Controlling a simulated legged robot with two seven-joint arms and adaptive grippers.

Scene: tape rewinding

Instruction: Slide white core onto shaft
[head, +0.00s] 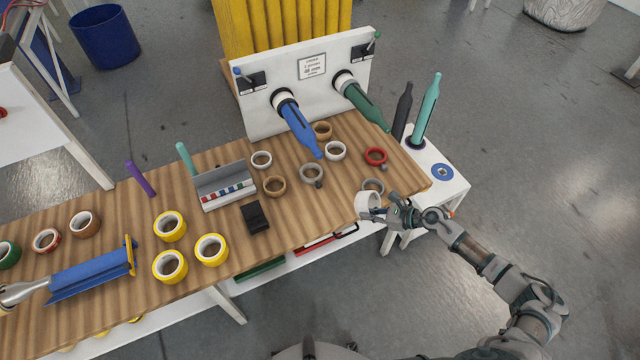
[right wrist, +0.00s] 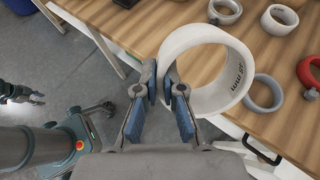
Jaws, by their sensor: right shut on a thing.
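My right gripper (head: 384,212) is shut on the white core (head: 366,206), a wide white ring, at the table's front right edge. In the right wrist view, the fingers (right wrist: 166,88) pinch the wall of the core (right wrist: 212,104), which has small dark print inside; its opening is empty. Two shaft-like parts stick out from the white upright board: a blue tapered one (head: 299,125) and a green tapered one (head: 362,103), each with a white collar at its base. The core is apart from both. What seems to be my left gripper (right wrist: 30,97) is small in the right wrist view; its jaws are unclear.
The board (head: 263,121) stands at the table's back. Grey rings (head: 311,173), a red ring (head: 375,155) and other rings lie before it. Yellow tape rolls (head: 170,226) are at left. A white side stand (head: 455,182) holds dark and teal tapered pieces (head: 428,108).

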